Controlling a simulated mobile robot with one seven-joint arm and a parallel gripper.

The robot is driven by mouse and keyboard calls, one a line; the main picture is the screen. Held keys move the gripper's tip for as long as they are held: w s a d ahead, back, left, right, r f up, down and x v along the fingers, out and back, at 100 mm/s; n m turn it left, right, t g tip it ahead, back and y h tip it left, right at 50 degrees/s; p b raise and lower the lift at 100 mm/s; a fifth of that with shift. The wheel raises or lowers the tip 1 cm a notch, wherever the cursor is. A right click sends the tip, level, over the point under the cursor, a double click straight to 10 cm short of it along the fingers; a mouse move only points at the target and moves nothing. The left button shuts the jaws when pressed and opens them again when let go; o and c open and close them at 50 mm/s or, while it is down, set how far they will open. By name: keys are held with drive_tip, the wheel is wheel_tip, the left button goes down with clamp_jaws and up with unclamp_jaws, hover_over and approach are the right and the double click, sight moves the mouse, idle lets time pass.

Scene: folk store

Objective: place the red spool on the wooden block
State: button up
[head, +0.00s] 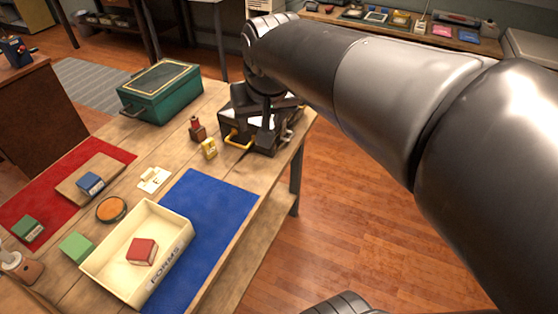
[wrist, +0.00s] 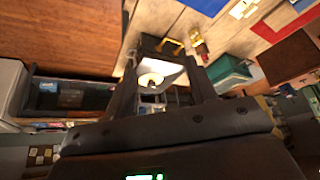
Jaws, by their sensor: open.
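The red spool (head: 195,121) stands upright in the head view, left of the dark toolbox. It appears to rest on a small reddish-brown wooden block (head: 198,134). A small red shape, likely the spool (wrist: 196,36), shows near the top of the wrist view, with the block hard to make out. My gripper (head: 268,138) is over the dark toolbox, to the right of the spool and apart from it. In the wrist view my gripper (wrist: 165,78) has its fingers spread, with nothing held between them. The fingertips are partly hard to see against the toolbox in the head view.
The dark toolbox (head: 262,143) with a yellow handle stands at the table's right edge. A yellow padlock-like item (head: 208,149) is close to the block. A green box (head: 160,92) stands behind. A cream tray (head: 170,276) holds a red block. The blue mat (head: 213,205) has free room.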

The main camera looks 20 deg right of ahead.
drive_tip(key=s+f, duration=0.2)
drive_tip(key=s, duration=0.4)
drive_tip(key=s+d+f, duration=0.1)
drive_tip(key=s+f, duration=0.2)
drive_tip(key=s, duration=0.3)
drive_tip(key=shift+s+f+n, duration=0.25)
drive_tip(key=shift+s+n, duration=0.1)
drive_tip(key=shift+n, duration=0.05)
